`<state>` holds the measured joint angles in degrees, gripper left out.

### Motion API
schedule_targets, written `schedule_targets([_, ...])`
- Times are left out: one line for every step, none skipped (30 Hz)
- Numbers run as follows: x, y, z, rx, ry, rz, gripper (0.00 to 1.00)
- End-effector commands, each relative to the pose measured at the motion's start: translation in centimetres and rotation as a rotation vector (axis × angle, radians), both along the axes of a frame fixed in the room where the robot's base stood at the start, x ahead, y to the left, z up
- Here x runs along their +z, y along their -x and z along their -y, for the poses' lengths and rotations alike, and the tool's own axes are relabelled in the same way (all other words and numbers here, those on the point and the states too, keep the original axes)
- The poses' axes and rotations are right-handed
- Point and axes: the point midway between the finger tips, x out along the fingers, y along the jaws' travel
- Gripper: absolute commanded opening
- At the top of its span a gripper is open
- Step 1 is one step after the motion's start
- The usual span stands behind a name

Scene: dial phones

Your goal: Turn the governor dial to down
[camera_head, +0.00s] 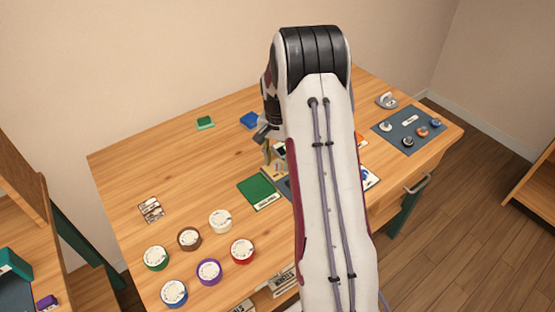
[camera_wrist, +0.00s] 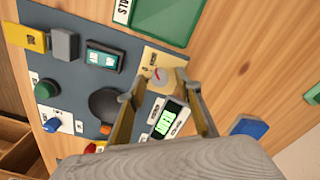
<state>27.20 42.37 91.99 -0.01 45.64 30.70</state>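In the wrist view a small round pale dial (camera_wrist: 161,76) with a red mark sits on a cream plate (camera_wrist: 150,57). The plate's lettering is too small to read, so I cannot confirm that this is the governor dial. My gripper (camera_wrist: 162,78) is over it, its two fingers apart with the dial between their tips. I cannot tell whether the fingertips touch the dial. In the head view my gripper (camera_head: 268,142) is partly seen over the table, and my arm hides most of the panel and the dial.
The dark panel (camera_wrist: 83,30) also carries a green knob (camera_wrist: 46,90), a black round knob (camera_wrist: 104,103) and a lit green display (camera_wrist: 166,119). A blue block (camera_wrist: 249,127) lies beside it.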

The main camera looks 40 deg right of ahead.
Motion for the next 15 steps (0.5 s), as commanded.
schedule_targets([0.1,0.0,0.0,0.000,0.001,0.001,0.34])
schedule_targets([0.2,0.0,0.0,0.000,0.001,0.001,0.34])
schedule_targets([0.4,0.0,0.0,0.000,0.000,0.001,0.34])
schedule_targets([0.5,0.0,0.0,0.000,0.000,0.001,0.34])
schedule_targets([0.7,-0.1,0.0,0.000,0.001,0.002,0.34])
schedule_targets([1.0,-0.1,0.0,0.000,0.001,0.002,0.34])
schedule_targets([1.3,-0.1,0.0,0.000,0.001,0.002,0.34])
schedule_targets([1.6,0.0,0.0,0.000,0.000,0.001,0.34])
schedule_targets([2.0,-0.1,0.0,0.000,0.001,0.002,0.34])
schedule_targets([2.4,-0.1,0.0,0.000,0.001,0.003,0.34])
schedule_targets([2.7,-0.1,0.0,0.000,0.001,0.003,0.34])
schedule_targets([3.2,-0.1,0.0,0.000,0.001,0.002,0.34])
schedule_targets([3.6,-0.1,0.0,0.000,0.001,0.002,0.34])
schedule_targets([4.0,-0.1,0.0,0.000,0.001,0.003,0.34])
schedule_targets([4.5,-0.1,0.1,0.000,0.002,0.004,0.34])
